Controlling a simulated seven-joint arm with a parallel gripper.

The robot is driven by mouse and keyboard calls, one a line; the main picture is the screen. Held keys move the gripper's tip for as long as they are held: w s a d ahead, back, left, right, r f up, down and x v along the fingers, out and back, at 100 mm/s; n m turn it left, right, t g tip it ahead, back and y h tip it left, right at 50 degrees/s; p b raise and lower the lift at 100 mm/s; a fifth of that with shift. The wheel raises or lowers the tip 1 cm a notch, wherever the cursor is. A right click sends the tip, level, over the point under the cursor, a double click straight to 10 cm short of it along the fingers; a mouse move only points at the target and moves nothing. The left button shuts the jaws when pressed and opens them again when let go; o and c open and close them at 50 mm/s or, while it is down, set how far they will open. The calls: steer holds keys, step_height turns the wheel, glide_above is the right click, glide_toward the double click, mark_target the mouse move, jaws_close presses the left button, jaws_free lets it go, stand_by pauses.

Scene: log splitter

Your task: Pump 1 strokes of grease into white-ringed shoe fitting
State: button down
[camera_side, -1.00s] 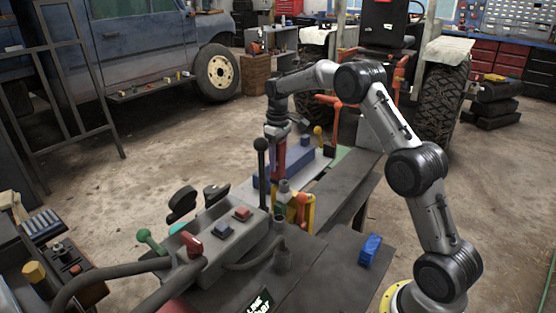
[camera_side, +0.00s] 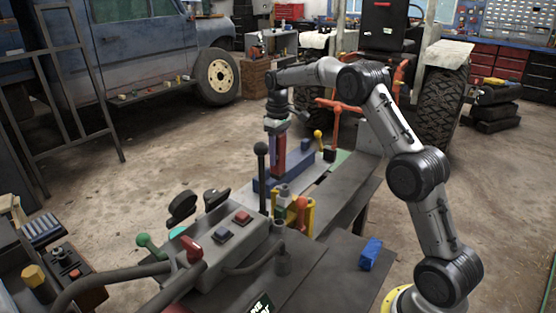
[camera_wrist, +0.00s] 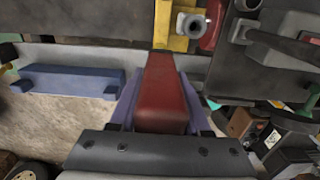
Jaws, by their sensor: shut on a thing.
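My gripper (camera_side: 278,152) points down over the grey machine bed and is shut on a red block-like piece (camera_wrist: 163,95). In the wrist view the red piece lies between the two purple fingers, with its far end reaching a yellow bracket (camera_wrist: 168,25). A grey round fitting with a pale ring and dark centre (camera_wrist: 188,23) is beside that bracket. I cannot tell for sure that it is the white-ringed shoe fitting. In the side view the yellow bracket (camera_side: 307,215) stands just in front of and below the gripper. The gripper hides part of the bed.
A long blue beam (camera_side: 262,186) lies on the bed beside the gripper. A control console (camera_side: 225,238) with levers and red buttons stands in front. A tall black-knobbed lever (camera_side: 261,175) rises near the gripper. A blue block (camera_side: 370,252) lies on the right plate.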

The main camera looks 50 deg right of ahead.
mark_target(278, 139)
steer(key=shift+r, duration=2.3)
steer(key=w+a+f, duration=0.1)
steer(key=a, duration=0.8)
steer(key=w+a+f, duration=0.2)
steer(key=a, duration=0.8)
steer(key=shift+a, duration=0.25)
